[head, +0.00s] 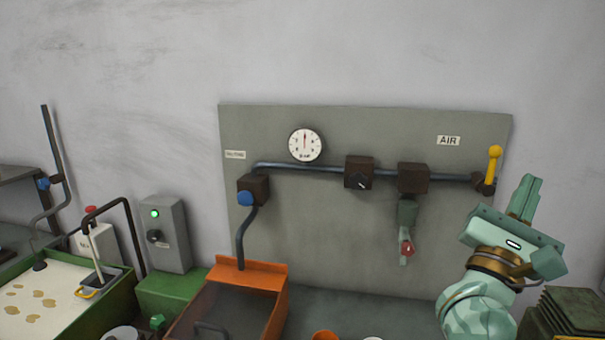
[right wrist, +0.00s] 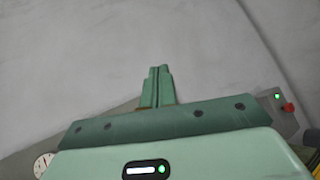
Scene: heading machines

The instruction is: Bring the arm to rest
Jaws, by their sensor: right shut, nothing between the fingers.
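My right gripper (head: 525,198) is raised at the right side of the head view, with its fingers pointing up. It is in front of the right edge of the grey air panel (head: 330,240), close beside the yellow lever (head: 494,165) in the picture. Its fingers are together with nothing between them. In the right wrist view the shut fingers (right wrist: 157,86) stand against the bare wall. My left gripper does not show in either view.
The panel carries a gauge (head: 305,145), a pipe, a black knob (head: 358,181) and a hanging red-tipped piece (head: 406,248). An orange bin (head: 250,275) and a green-rimmed tank (head: 100,305) stand lower left. Dark stacked pieces (head: 572,312) are lower right. The wall above is clear.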

